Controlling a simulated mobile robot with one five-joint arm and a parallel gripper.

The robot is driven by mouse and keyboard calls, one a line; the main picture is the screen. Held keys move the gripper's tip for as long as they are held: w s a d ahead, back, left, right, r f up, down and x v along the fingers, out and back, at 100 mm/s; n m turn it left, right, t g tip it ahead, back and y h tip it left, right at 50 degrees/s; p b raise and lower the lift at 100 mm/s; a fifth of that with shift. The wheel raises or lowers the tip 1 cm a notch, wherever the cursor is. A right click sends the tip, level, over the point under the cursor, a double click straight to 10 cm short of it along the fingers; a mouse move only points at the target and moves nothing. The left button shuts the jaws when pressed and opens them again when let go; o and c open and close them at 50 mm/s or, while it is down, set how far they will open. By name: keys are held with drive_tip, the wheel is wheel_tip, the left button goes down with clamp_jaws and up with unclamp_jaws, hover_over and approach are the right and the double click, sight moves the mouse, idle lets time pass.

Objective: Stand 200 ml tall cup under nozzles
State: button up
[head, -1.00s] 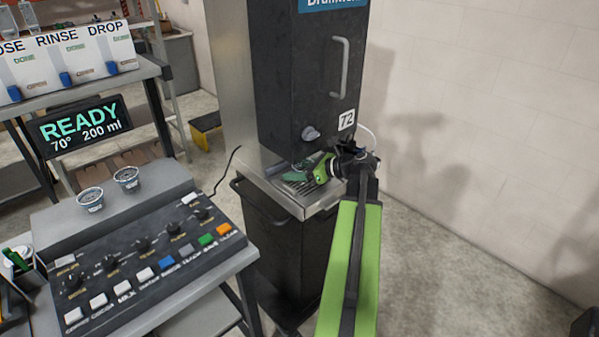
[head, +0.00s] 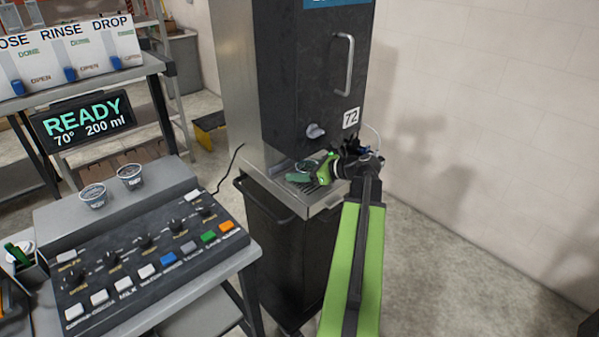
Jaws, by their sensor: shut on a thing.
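My gripper (head: 311,172), with green fingers, is at the dispenser, above the metal drip tray (head: 325,203) and under the dark cabinet. It is shut on a cup (head: 306,165), of which only a small dark round rim shows between the fingers. The fingers hide most of the cup, so I cannot tell its height or whether its base touches the tray. The nozzles are not clearly visible under the cabinet. The black dispenser (head: 300,85) carries a grey knob, a handle and the number 72.
A control panel (head: 150,260) with knobs and coloured buttons stands at left, with two small cups (head: 130,177) on the ledge behind it. A display (head: 85,120) reads READY, 70°, 200 ml. A pale wall is at right, with open floor before it.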

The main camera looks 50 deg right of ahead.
drive_tip(key=shift+s+f, duration=0.1)
drive_tip(key=shift+f, duration=0.15)
drive_tip(key=o, duration=1.4)
drive_tip(key=shift+a, duration=0.1)
